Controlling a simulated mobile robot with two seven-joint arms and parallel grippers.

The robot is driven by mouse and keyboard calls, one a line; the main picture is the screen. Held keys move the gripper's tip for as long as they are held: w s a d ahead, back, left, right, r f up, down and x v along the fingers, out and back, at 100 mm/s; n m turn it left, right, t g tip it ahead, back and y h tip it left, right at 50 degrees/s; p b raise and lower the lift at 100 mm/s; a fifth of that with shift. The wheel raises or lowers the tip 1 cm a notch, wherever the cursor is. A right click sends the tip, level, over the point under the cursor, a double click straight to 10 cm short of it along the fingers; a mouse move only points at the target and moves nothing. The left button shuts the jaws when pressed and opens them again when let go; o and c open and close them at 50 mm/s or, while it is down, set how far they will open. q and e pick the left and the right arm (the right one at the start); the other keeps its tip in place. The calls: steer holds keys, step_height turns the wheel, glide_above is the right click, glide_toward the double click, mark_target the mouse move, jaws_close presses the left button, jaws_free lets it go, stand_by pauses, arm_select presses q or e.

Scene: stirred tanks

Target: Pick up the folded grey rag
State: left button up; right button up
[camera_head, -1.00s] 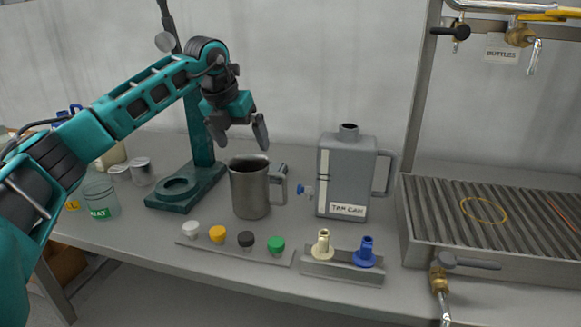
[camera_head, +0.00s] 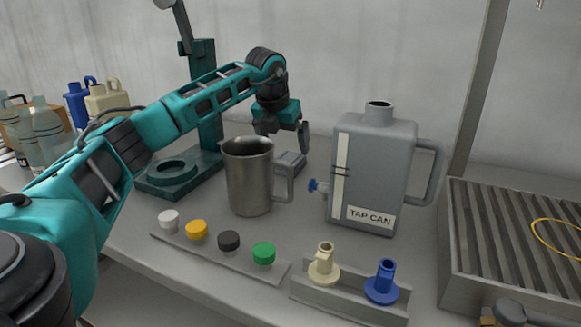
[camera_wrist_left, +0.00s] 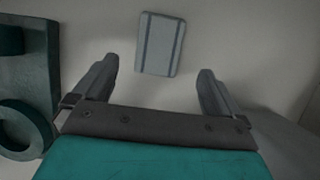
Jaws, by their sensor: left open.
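The folded grey rag (camera_wrist_left: 160,43) lies flat on the bench in the left wrist view, pale grey with darker stripes. It sits just beyond the fingertips, roughly between their lines. In the head view a part of the rag (camera_head: 291,163) shows behind the steel mug's handle, the rest hidden by the mug. My left gripper (camera_head: 283,142) is open and empty, close above the rag behind the mug. The left wrist view shows its two spread fingers (camera_wrist_left: 156,72) with nothing between them. My right gripper is not in view.
The steel mug (camera_head: 247,182) stands in front of the rag. The grey tap can (camera_head: 372,150) stands to its right, the teal stand (camera_head: 172,188) to its left. Coloured caps on a strip (camera_head: 216,252) and two nozzles in a holder (camera_head: 345,292) line the front. A ribbed tray (camera_head: 500,215) is at right.

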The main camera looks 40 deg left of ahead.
mark_target(286, 159)
arm_select(q)
steer(key=x, duration=0.2)
steer(key=b+x, duration=0.1)
steer(key=x, duration=0.3)
steer(key=shift+s, duration=0.3)
steer(key=shift+w+f, duration=0.1)
steer(key=shift+f, duration=0.15)
steer(key=shift+c, duration=0.2)
steer(key=c, duration=1)
steer(key=shift+r, duration=0.1)
step_height(286, 159, up, 20)
steer(key=p, duration=0.4)
steer(key=shift+p, duration=0.35)
